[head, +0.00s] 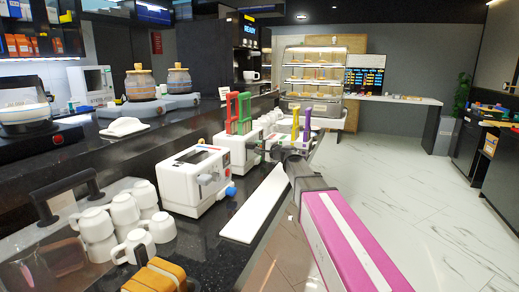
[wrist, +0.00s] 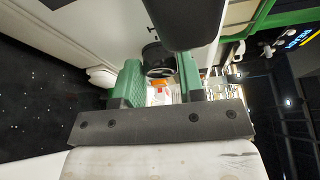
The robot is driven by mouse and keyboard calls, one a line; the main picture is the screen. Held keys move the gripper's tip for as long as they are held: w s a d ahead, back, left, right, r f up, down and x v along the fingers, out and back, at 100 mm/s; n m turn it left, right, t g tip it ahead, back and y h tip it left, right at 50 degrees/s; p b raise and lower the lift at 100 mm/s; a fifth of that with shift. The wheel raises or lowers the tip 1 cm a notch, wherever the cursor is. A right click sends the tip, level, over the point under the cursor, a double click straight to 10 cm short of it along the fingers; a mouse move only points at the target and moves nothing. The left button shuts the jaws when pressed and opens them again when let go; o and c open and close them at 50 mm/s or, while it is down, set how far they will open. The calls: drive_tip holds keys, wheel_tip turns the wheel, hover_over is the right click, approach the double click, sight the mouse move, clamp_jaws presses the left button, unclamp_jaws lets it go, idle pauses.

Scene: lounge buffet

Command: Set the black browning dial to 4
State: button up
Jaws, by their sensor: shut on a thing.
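The black dial (wrist: 158,60) shows in the wrist view on the front of a white appliance body (wrist: 95,28). My gripper (wrist: 160,82) has its two green fingers on either side of the dial, shut on it. The dial's marks and its setting cannot be read. In the head view, my gripper (head: 277,153) is at the front of the white toaster with green racks (head: 240,153), on the black counter. The dial cannot be made out there.
A nearer white toaster (head: 197,178) has a blue knob sticking out in front. A white board (head: 255,205) lies along the counter edge. White cups (head: 123,208) are stacked at the near left. A toaster with yellow and purple racks (head: 300,125) stands beyond. The floor at right is clear.

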idle(0.4)
drive_tip(key=o, duration=0.9)
drive_tip(key=shift+d, duration=0.1)
drive_tip(key=v, duration=1)
drive_tip(key=shift+s+d, duration=0.2)
drive_tip(key=shift+s, duration=0.1)
drive_tip(key=shift+s+d, duration=0.1)
